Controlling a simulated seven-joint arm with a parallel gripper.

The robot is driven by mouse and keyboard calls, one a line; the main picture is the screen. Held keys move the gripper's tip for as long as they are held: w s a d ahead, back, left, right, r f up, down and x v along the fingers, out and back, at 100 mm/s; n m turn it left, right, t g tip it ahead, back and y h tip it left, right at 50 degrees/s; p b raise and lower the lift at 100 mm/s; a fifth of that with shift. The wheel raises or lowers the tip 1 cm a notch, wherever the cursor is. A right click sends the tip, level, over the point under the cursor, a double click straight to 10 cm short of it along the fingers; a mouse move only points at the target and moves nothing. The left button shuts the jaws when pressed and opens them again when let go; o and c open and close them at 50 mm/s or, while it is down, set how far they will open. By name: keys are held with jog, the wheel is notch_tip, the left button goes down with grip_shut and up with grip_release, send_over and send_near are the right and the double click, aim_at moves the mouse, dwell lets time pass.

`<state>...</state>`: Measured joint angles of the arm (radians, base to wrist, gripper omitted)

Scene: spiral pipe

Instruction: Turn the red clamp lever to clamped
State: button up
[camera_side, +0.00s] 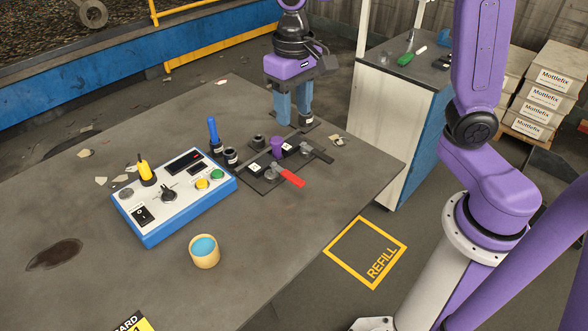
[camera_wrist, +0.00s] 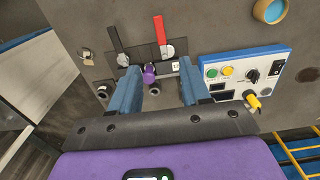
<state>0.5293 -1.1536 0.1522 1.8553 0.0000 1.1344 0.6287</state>
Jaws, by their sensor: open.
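The red clamp lever (camera_side: 291,178) sits on a dark plate on the table, its handle sticking out from a grey pivot toward the lower right in the side view. In the wrist view the red lever (camera_wrist: 160,32) points up, beyond my fingertips. My gripper (camera_side: 294,121) points down behind the plate in the side view, its blue fingers apart and empty. In the wrist view my gripper (camera_wrist: 158,67) frames a small purple part (camera_wrist: 150,74) from above; contact cannot be told. The red lever is clear of both fingers.
A black lever (camera_side: 321,156) stands on the same plate, beside the purple part (camera_side: 277,145). A blue-edged control box (camera_side: 178,192) and a blue-handled tool (camera_side: 213,130) are to the left. A yellow cup (camera_side: 204,252) stands in front. The table's right front is clear.

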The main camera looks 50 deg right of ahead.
aim_at(294, 178)
notch_tip(294, 178, down, 17)
jog(key=shift+r, duration=0.1)
dwell(0.4)
grip_shut()
